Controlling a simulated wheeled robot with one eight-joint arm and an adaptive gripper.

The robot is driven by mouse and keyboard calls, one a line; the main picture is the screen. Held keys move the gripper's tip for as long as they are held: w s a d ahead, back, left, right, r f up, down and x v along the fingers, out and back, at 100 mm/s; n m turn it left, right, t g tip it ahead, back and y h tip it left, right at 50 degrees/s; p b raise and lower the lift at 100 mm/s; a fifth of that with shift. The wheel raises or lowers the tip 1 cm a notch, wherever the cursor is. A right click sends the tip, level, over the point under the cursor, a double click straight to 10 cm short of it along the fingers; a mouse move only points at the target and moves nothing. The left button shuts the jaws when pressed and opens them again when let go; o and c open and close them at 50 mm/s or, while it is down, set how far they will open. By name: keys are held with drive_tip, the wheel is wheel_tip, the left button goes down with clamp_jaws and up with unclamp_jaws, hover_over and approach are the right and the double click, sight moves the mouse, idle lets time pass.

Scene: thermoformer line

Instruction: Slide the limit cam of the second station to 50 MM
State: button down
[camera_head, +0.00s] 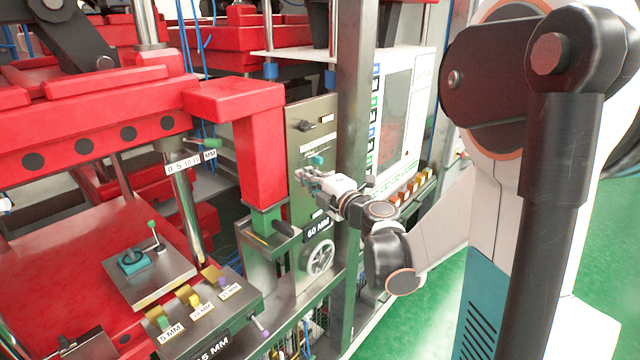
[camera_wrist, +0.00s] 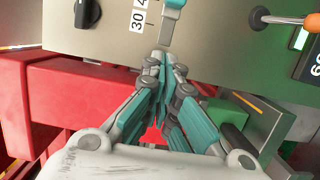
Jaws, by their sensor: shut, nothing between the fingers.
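A teal cam (camera_head: 317,160) sits on the upright grey-beige panel (camera_head: 303,130) in the head view. In the wrist view the teal cam (camera_wrist: 173,5) is at the top edge, partly cut off, on a grey slot or strip. White scale labels (camera_wrist: 138,20) beside it read 30 and a partly cut number starting with 4. My gripper (camera_wrist: 164,62) is shut and empty, its fingertips in front of the panel near the strip's end. In the head view my gripper (camera_head: 306,176) is just below the cam. I cannot tell whether the fingertips touch the panel.
The panel also bears a black knob (camera_wrist: 87,13), an orange-handled lever (camera_wrist: 262,17), a 60 MM plate (camera_head: 318,230) and a handwheel (camera_head: 318,258). A red machine arm (camera_head: 260,150) stands close at left; a grey post (camera_head: 354,100) is at right. Green floor is free at right.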

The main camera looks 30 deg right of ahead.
sight(316, 161)
drive_tip(key=shift+w+a, duration=0.15)
drive_tip(key=shift+w, duration=0.8)
drive_tip(key=shift+w+d, duration=0.2)
drive_tip(key=shift+d, duration=0.45)
drive_tip(key=shift+w+d, duration=0.25)
drive_tip(key=shift+d, duration=0.35)
drive_tip(key=shift+w+d, duration=0.2)
drive_tip(key=shift+d, duration=0.45)
drive_tip(key=shift+w+d+b, duration=0.2)
drive_tip(key=shift+w+d, duration=0.1)
drive_tip(key=shift+d, duration=0.5)
drive_tip(key=shift+w+d+b, duration=0.15)
drive_tip(key=shift+w+d, duration=0.1)
drive_tip(key=shift+d, duration=0.5)
drive_tip(key=shift+a, duration=0.15)
